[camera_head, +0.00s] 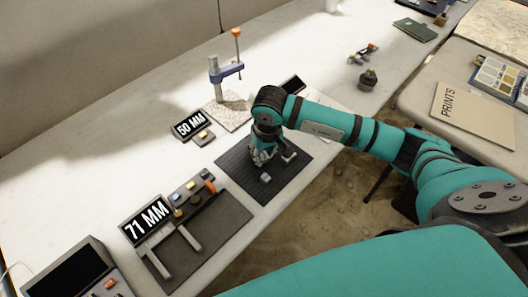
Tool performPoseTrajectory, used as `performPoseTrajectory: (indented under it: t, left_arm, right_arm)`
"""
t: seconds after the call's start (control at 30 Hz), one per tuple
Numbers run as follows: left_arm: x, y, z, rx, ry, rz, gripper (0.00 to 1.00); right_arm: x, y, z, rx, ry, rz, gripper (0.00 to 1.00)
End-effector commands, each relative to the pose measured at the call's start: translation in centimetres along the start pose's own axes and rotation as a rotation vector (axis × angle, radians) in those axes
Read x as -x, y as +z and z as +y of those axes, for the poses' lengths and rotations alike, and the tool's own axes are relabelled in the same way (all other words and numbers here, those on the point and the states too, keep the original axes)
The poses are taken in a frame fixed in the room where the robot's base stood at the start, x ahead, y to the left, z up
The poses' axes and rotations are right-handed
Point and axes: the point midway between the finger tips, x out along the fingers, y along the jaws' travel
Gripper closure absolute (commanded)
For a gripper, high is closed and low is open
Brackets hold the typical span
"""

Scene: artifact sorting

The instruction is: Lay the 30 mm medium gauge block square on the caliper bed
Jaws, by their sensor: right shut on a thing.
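My right gripper (268,168) points down over the ribbed dark mat (238,170) and is shut on a small light grey block (265,178). The block shows at the fingertips, low over or touching the mat; I cannot tell which. No size marking on it is readable, and the gripper hides part of it. The caliper bed (222,228) is a dark plate at the lower left, with two pale parallel jaws (158,264) and a display reading "71 MM" (146,220). The area between the jaws looks empty. My left gripper is out of view.
Small coloured pieces (178,196) sit along the bed's back edge. A "50 MM" display (190,125) and a clamp stand (215,80) are behind the mat. A dark round weight (368,78) is at the back right. A "PRINTS" folder (470,112) lies on the right table.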

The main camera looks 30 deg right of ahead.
Motion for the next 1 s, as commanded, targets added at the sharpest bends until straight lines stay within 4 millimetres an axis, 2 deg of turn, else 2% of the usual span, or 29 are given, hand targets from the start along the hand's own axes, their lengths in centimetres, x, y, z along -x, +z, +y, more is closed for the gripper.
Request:
performPoseTrajectory:
  t: [0.07,0.1,0.27,0.5,0.6,0.67,1.0]
  left_arm:
    - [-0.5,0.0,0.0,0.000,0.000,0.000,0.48]
    - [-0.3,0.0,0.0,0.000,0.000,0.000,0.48]
    - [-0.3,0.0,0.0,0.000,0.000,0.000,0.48]
    - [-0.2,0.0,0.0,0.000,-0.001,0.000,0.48]
    - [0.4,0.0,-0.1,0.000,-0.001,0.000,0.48]
    - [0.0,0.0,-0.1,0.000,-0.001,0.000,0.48]
    - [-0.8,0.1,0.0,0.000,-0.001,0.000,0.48]
  right_arm:
    - [-0.4,0.1,0.0,0.000,0.000,0.000,1.00]
    - [-0.2,0.0,0.0,0.000,0.000,0.000,0.73]
    - [-0.2,0.0,0.0,0.000,0.000,0.000,0.54]
    - [-0.1,0.0,0.0,0.000,0.000,0.000,0.54]
    - [0.3,0.0,0.0,0.000,0.000,-0.001,0.54]
    - [0.8,-0.1,0.0,0.000,0.000,0.003,0.54]
    - [7.8,-0.1,0.0,0.002,0.001,0.006,0.54]
